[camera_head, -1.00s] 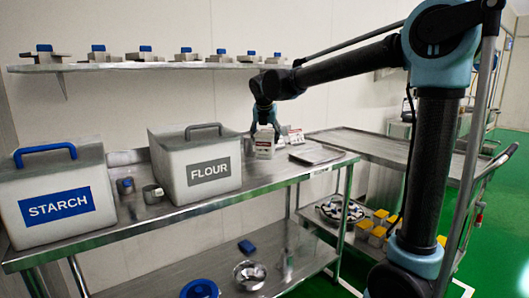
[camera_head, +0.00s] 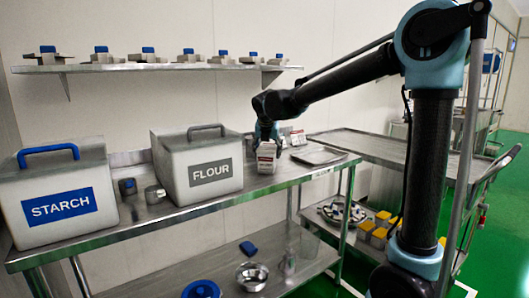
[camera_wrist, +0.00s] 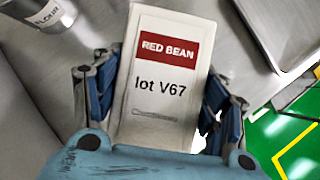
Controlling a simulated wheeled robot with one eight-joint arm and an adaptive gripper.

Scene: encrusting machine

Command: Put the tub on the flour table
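The white tub (camera_head: 267,160) with a red label is at the right part of the steel table (camera_head: 180,212) that bears the FLOUR bin (camera_head: 200,166). In the wrist view the tub (camera_wrist: 160,110) reads "RED BEAN lot V67". My gripper (camera_head: 267,142) comes down on it from above, with blue fingers along both its sides, and is shut on it. The tub looks upright and low over the table near its front edge. I cannot tell if its base touches the surface.
A flat tray (camera_head: 318,155) and another white labelled item (camera_head: 298,138) are right of and behind the tub. A steel cart (camera_head: 405,160) stands at the right.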

